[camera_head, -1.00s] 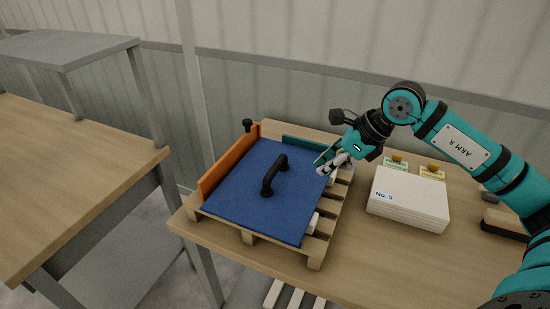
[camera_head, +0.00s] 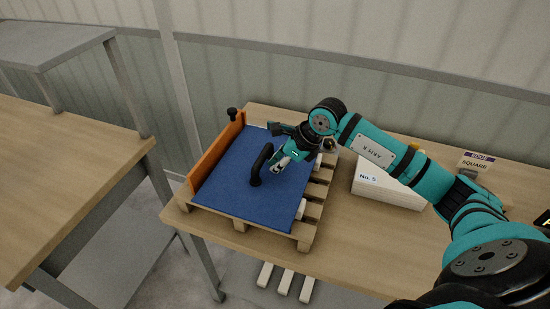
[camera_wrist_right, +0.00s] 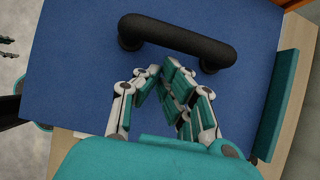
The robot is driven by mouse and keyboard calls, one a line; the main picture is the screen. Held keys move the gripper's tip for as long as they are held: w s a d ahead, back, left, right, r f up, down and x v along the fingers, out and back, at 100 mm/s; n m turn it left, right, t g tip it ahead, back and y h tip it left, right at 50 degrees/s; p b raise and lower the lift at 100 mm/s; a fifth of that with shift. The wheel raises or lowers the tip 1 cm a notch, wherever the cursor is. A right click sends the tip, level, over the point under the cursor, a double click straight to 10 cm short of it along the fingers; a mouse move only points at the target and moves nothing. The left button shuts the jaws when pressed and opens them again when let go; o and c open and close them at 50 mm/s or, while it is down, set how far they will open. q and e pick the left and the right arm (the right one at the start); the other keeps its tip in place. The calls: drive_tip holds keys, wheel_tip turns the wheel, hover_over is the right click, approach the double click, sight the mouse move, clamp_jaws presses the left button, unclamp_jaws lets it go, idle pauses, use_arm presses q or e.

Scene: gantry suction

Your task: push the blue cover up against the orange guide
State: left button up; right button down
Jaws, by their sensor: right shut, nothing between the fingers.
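The blue cover (camera_head: 235,187) lies flat on a wooden pallet (camera_head: 272,235); it also shows in the right wrist view (camera_wrist_right: 75,60). It carries a black bar handle (camera_head: 259,166). The orange guide (camera_head: 213,156) stands upright along the cover's left side; I cannot tell whether their edges touch. My right gripper (camera_head: 277,171) is shut and empty, low over the cover just right of the handle. In the right wrist view its fingertips (camera_wrist_right: 160,72) are together, close to the handle (camera_wrist_right: 175,37); contact is unclear.
A teal strip (camera_wrist_right: 283,105) borders the cover in the right wrist view. A white block (camera_head: 301,209) sits at the cover's right edge. A white stack marked No. 5 (camera_head: 385,190) stands right of the pallet. A black knob (camera_head: 232,114) is at the guide's far end.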

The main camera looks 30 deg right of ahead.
sight(267, 172)
drive_tip(key=shift+w+a, duration=0.2)
drive_tip(key=shift+w, duration=0.15)
drive_tip(key=shift+w+a+f+b, duration=0.1)
drive_tip(key=shift+w+a+b, duration=0.25)
drive_tip(key=shift+b, duration=0.1)
drive_tip(key=shift+w+a+b, duration=0.35)
drive_tip(key=shift+w+a, duration=0.1)
drive_tip(key=shift+w, duration=0.1)
use_arm(q)
drive_tip(key=shift+s+f, duration=0.6)
drive_tip(key=shift+s, duration=0.2)
drive_tip(key=shift+f, duration=0.1)
